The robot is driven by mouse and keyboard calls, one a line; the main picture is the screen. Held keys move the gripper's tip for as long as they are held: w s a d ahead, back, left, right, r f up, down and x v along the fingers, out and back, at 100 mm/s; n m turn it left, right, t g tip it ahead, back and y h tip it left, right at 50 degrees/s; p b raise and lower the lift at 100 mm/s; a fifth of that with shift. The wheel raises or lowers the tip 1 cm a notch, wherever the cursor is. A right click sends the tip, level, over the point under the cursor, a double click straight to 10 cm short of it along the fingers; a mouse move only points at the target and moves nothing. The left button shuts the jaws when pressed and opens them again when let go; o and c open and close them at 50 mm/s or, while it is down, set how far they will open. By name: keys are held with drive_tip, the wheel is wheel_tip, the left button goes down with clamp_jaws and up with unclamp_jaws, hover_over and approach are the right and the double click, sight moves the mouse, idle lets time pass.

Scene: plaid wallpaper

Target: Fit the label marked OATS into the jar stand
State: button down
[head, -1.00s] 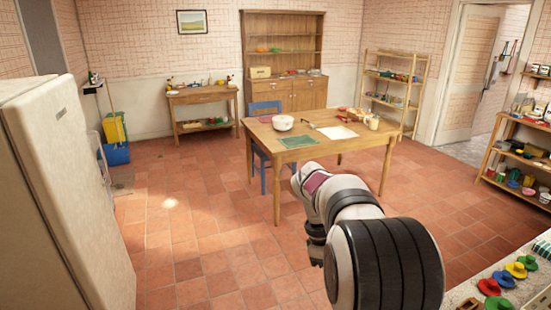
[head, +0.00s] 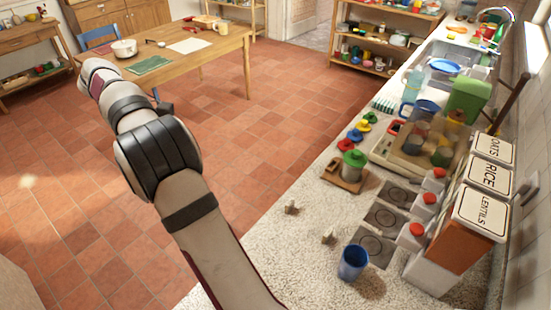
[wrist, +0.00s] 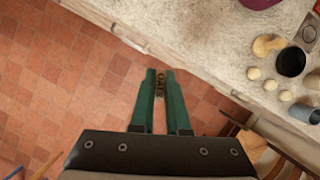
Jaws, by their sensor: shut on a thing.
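In the wrist view my gripper (wrist: 160,72) has its green fingers shut on a small dark label (wrist: 160,84) with the letters OATS. It holds the label above the tiled floor, clear of the counter edge. The head view shows my arm stretched to the upper left, with its far end over the floor near the table; the fingertips and label cannot be made out there. A wooden stand (head: 336,181) with a green-lidded jar (head: 354,163) sits on the counter; it may be the jar stand, but I cannot tell for sure.
White panels reading OATS (head: 493,148), RICE (head: 490,178) and LENTILS (head: 482,212) stand at the counter's right. A blue cup (head: 353,262), small white pieces and red-topped containers are near. A wooden table (head: 222,49) stands at the back. The floor (head: 280,110) between is open.

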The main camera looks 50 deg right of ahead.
drive_tip(key=d+f+n+h, duration=0.1)
drive_tip(key=d+f+n, duration=0.25)
drive_tip(key=d, duration=0.85)
drive_tip(key=n+t+h, duration=0.2)
drive_tip(key=n+t, duration=0.2)
drive_tip(key=n, duration=0.6)
hover_over(334, 165)
drive_tip(key=a, duration=0.2)
wheel_tip(334, 165, down, 10)
drive_tip(key=f, duration=0.8)
drive_tip(key=shift+d, duration=0.3)
drive_tip(key=shift+f, duration=0.1)
drive_tip(key=shift+f, duration=0.1)
